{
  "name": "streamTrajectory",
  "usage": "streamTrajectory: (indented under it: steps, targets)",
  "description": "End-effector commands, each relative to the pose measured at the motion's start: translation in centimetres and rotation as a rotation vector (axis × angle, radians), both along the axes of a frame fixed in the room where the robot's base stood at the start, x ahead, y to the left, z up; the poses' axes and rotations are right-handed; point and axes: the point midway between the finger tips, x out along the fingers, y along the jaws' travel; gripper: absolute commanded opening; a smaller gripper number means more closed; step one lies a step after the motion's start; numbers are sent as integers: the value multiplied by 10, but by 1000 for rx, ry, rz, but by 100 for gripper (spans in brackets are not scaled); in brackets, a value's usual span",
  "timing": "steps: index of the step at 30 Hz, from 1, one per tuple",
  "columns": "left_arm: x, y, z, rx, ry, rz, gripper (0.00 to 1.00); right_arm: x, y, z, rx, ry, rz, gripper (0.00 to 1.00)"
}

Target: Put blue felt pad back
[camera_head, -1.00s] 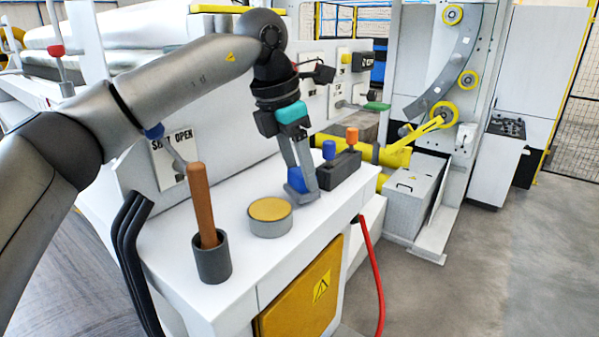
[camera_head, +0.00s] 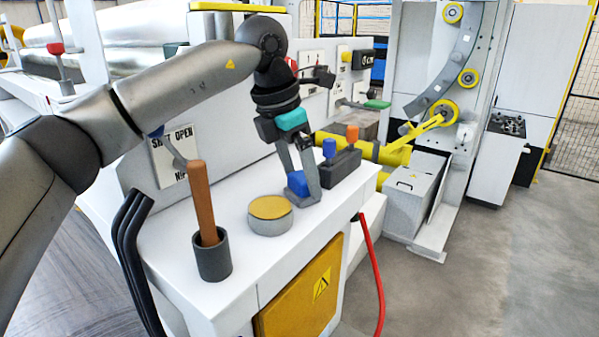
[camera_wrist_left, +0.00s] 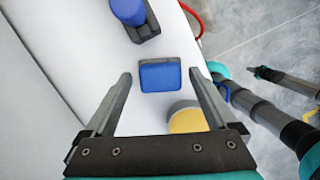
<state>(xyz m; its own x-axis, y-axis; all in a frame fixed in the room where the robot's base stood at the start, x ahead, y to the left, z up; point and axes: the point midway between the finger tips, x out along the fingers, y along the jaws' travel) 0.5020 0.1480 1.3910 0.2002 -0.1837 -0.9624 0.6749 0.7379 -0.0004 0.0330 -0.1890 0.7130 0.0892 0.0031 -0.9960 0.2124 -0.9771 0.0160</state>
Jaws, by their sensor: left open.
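The blue felt pad (camera_head: 297,183) is a small blue block on the white bench top, between the round tin and the block with knobs. In the left wrist view the pad (camera_wrist_left: 160,77) lies between the spread fingertips, with a gap on both sides. My left gripper (camera_head: 303,192) points down over it, open, its fingers low near the bench top; it also shows in the left wrist view (camera_wrist_left: 160,85). One finger partly hides the pad in the head view. A dark arm with teal parts, seemingly my right arm, shows at the right of the wrist view; its jaws are unclear.
A round grey tin with a yellow top (camera_head: 270,214) stands close by. A dark block with blue and orange knobs (camera_head: 339,168) is just beyond the gripper. A brown rod (camera_head: 201,200) stands in a grey cup (camera_head: 212,260). The bench's front right edge is near.

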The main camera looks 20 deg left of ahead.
Motion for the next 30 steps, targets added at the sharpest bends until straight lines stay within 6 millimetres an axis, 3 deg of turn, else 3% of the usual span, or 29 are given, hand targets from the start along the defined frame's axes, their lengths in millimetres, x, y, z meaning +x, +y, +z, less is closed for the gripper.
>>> streamTrajectory:
  steps: [5,12,18,30]
  targets:
    - [-3,3,22,-1,-4,0,92,0,1,-3,1,0,0,0]
    - [-14,13,74,-1,-6,1,92,0,1,-7,1,-1,0,0]
    - [-21,19,105,0,-2,-1,92,0,1,-7,1,-1,0,0]
    - [-24,22,117,0,0,0,92,1,1,-7,1,-2,0,0]
